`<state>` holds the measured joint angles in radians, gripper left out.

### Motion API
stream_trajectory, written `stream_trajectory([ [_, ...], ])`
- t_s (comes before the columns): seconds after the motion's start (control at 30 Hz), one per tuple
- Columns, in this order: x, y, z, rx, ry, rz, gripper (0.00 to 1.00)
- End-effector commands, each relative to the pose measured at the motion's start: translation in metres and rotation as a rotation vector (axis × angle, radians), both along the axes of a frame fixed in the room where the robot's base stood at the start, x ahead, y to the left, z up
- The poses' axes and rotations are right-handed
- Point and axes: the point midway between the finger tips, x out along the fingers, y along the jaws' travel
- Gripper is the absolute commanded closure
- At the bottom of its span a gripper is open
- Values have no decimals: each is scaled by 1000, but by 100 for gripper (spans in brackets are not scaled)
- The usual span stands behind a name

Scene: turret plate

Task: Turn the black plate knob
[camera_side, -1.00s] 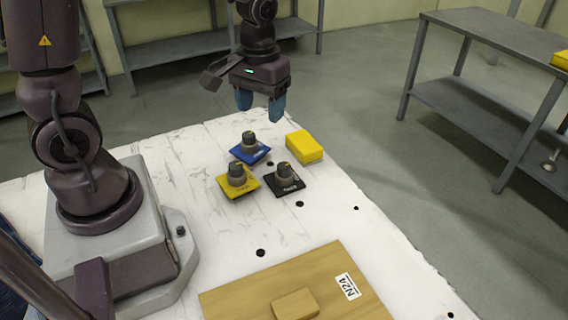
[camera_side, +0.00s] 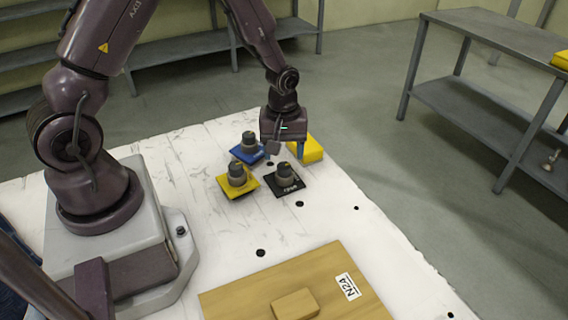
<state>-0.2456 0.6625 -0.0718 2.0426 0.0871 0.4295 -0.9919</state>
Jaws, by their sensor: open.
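The black plate (camera_side: 291,189) lies on the white table, nearest the front right of three plates. Its knob (camera_side: 284,170) is a dark upright cylinder with a grey base. My gripper (camera_side: 285,152) is open and points down just above and behind this knob. I cannot tell whether the fingers touch the knob.
The blue plate (camera_side: 262,155) with its knob and the yellow plate (camera_side: 249,190) with its knob stand close to the left. A yellow block (camera_side: 312,150) is right behind my gripper. A wooden board (camera_side: 235,300) with a small wooden block (camera_side: 295,304) lies in front.

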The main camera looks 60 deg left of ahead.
Motion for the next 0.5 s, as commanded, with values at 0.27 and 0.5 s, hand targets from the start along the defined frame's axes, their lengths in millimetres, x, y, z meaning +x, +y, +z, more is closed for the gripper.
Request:
stream_trajectory([
  [0.27,1,0,-39,0,0,0,39],
  [0.5,1,0,-45,0,-1,-1,39],
])
